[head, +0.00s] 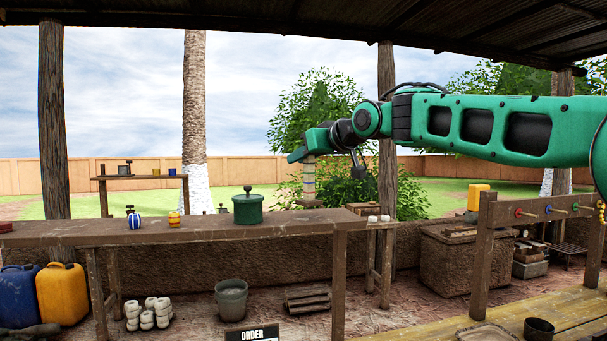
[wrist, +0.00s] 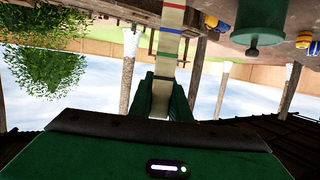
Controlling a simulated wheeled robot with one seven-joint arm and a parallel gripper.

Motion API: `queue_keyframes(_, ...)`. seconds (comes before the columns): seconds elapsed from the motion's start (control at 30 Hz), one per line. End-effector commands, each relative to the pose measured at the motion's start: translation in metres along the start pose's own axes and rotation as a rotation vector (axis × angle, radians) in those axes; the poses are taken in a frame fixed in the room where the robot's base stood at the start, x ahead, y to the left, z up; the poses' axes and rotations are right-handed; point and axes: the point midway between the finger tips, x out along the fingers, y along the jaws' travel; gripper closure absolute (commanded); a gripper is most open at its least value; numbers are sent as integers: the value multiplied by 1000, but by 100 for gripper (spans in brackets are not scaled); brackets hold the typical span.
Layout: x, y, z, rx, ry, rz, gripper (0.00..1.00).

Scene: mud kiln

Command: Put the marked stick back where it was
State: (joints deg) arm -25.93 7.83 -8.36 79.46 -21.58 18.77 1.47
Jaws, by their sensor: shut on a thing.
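My gripper (head: 305,155) is shut on the marked stick (head: 309,180), a pale, flat stick with coloured bands. In the head view the stick hangs upright below the gripper, above the right end of the long table. The wrist view is upside down; there my gripper's green fingers (wrist: 164,100) close on the stick (wrist: 170,42), which shows red, blue and green marks. I cannot tell whether its lower end touches anything; a small brown piece shows around that end in the head view.
A long brown table (head: 200,232) carries a green lidded pot (head: 247,208), a blue striped jar (head: 135,220) and a yellow jar (head: 174,219). A wooden rack with coloured pegs (head: 533,212) stands at right. A grey bucket (head: 231,300) is under the table.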

Motion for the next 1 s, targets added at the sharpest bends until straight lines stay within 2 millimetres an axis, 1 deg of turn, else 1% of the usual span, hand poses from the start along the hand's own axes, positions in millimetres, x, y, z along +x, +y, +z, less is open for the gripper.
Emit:
queue_keyframes(0.03, 2, -1, 9, 1, -3, -1, 100)
queue_keyframes(0.1, 5, -1, 18, 2, -3, 0, 100)
queue_keyframes(0.2, 8, -1, 27, 1, -2, 0, 100)
queue_keyframes(0.6, 10, 0, 31, 1, 0, 1, 100)
queue_keyframes(0.63, 9, 0, 31, 1, 0, 1, 76)
queue_keyframes(0.67, 9, 0, 31, 1, 0, 1, 69)
queue_keyframes(0.7, 9, 0, 31, 1, 0, 1, 65)
queue_keyframes(1.0, 9, 1, 30, 1, 0, 2, 65)
